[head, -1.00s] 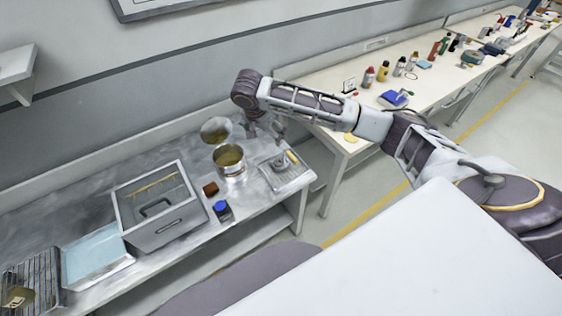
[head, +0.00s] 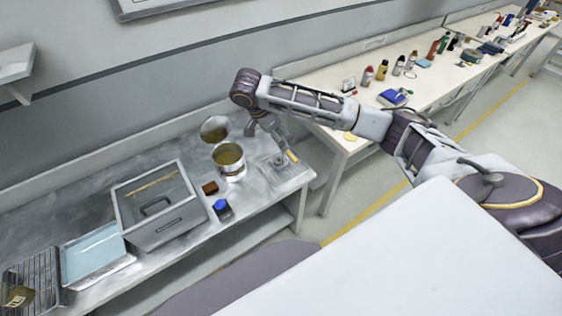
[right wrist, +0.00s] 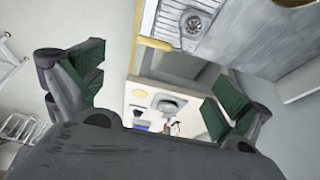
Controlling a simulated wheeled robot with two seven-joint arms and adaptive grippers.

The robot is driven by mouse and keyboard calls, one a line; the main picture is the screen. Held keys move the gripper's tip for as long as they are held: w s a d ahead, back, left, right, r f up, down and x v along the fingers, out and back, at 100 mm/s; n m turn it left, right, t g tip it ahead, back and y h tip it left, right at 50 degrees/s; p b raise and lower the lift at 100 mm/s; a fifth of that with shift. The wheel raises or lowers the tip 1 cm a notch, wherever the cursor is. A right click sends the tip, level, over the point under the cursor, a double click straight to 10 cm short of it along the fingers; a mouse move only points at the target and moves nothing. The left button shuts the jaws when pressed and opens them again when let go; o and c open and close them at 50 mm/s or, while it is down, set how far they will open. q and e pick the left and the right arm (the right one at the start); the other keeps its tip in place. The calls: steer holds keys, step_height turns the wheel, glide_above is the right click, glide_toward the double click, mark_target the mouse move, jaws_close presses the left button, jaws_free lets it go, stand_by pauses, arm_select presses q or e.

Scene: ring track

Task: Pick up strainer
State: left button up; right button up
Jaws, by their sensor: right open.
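What looks like the strainer shows in the right wrist view as a small round perforated metal piece (right wrist: 195,24) on a ridged metal tray. A yellow handle-like piece (right wrist: 153,43) lies near it; I cannot tell if they are joined. In the head view a yellow piece (head: 292,156) shows beside my gripper, which hides most of the strainer area. My right gripper (head: 282,146) hangs over the tray at the right end of the metal counter. In the wrist view its green-padded fingers (right wrist: 155,82) are spread wide with nothing between them. My left gripper is not in view.
A pot (head: 229,162) stands left of the tray with a round lid (head: 214,129) behind it. A brown block (head: 210,188), a blue-topped jar (head: 222,208) and a large metal box (head: 160,222) stand farther left. A white table (head: 345,142) with bottles adjoins at right.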

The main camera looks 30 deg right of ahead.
glide_above(290, 154)
steer(key=a, duration=0.2)
steer(key=shift+w+f, duration=0.1)
steer(key=shift+f, duration=3.9)
steer(key=shift+f, duration=0.1)
steer(key=shift+x, duration=0.95)
steer(key=shift+p+x, duration=0.4)
steer(key=shift+x, duration=1.1)
steer(key=c, duration=1.7)
